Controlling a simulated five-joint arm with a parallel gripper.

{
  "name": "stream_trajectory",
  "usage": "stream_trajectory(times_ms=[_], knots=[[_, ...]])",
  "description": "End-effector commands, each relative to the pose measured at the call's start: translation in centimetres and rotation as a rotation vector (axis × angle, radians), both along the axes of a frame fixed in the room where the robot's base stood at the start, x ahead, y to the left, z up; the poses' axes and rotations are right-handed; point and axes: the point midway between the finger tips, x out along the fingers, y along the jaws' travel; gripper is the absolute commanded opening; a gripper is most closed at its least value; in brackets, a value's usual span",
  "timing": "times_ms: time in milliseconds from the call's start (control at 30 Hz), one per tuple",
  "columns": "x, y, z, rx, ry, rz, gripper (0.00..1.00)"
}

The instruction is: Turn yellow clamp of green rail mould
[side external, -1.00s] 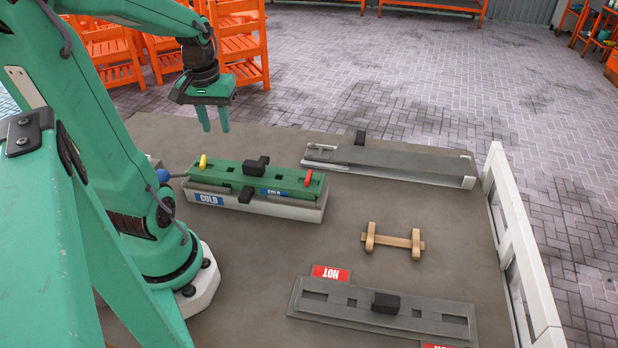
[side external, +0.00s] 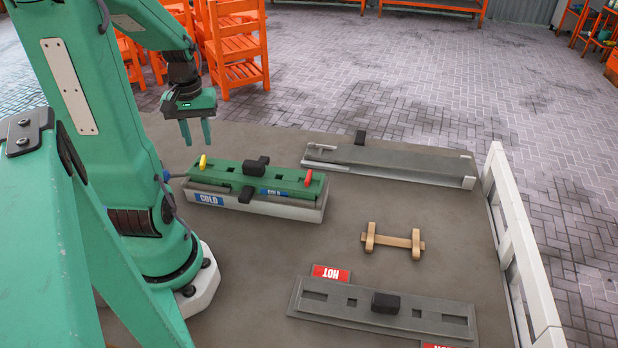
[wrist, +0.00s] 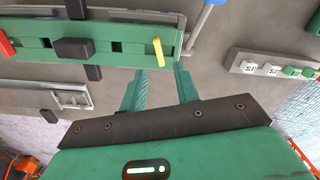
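The green rail mould (side external: 245,178) sits in a light tray labelled COLD, left of the table's middle. Its yellow clamp (side external: 203,162) stands at the left end and its red clamp (side external: 308,177) at the right end. In the wrist view the yellow clamp (wrist: 158,52) lies slightly tilted across the mould's edge (wrist: 100,32), just beyond my fingertips. My gripper (side external: 197,144) is open and empty, fingers pointing down, above and behind the yellow clamp. Its two fingers also show apart in the wrist view (wrist: 160,78), with nothing between them.
A grey mould (side external: 395,162) lies at the back right, and a grey plate (side external: 350,305) beside red HOT labels lies in front. A wooden piece (side external: 393,240) lies between them. A white rail (side external: 515,235) edges the right side. The table's middle is mostly clear.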

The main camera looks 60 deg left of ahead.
Motion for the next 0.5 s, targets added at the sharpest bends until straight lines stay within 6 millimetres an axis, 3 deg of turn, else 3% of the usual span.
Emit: stream_trajectory(times_ms=[233, 500], knots=[[-0.1, -0.1, -3.2, -0.005, 0.004, 0.0, 0.31], [0.0, 0.0, -5.1, -0.002, 0.001, 0.0, 0.31]])
